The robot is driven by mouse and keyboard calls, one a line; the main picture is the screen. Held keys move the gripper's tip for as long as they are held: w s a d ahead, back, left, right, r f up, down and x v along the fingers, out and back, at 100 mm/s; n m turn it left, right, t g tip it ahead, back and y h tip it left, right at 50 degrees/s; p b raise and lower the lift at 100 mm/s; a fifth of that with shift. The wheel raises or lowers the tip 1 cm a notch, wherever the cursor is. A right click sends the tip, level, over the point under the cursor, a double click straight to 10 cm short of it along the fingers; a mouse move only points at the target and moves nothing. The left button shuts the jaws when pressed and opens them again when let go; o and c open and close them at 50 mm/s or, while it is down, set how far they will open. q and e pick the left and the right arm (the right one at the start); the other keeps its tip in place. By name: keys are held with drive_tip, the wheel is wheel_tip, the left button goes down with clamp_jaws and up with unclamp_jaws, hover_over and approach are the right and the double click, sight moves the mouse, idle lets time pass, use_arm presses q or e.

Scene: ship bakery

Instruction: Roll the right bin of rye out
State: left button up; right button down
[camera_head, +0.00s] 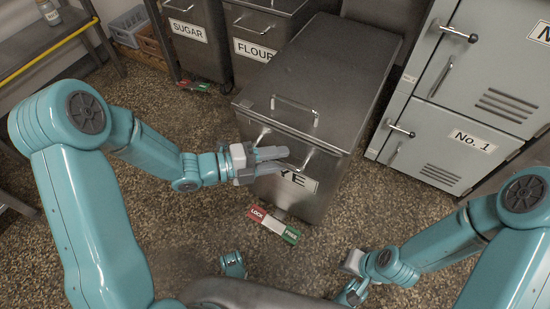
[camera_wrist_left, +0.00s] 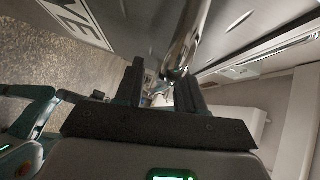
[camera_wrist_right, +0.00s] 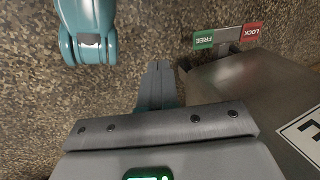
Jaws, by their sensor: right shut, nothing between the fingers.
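The steel rye bin (camera_head: 318,75) stands in front of the lockers, its label (camera_head: 284,181) partly covered by my left gripper. It has a lid handle (camera_head: 295,108) and a front handle (camera_head: 308,160). My left gripper (camera_head: 272,160) is at the bin's front; in the left wrist view its fingers are apart, with the metal handle (camera_wrist_left: 187,45) at their tips. I cannot tell whether they touch it. A LOCK/FREE pedal (camera_head: 273,223) sits at the bin's foot; its tilt is unclear. My right gripper (camera_wrist_right: 157,85) is shut and empty, low near the bin and pedal (camera_wrist_right: 228,37).
The sugar bin (camera_head: 198,52) and flour bin (camera_head: 262,22) stand behind, to the left. Grey lockers (camera_head: 455,128) stand close on the right. Crates (camera_head: 133,28) and a metal rack (camera_head: 45,38) are at the far left. Speckled floor (camera_head: 180,235) is clear in front of the bin.

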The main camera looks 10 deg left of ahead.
idle(0.3)
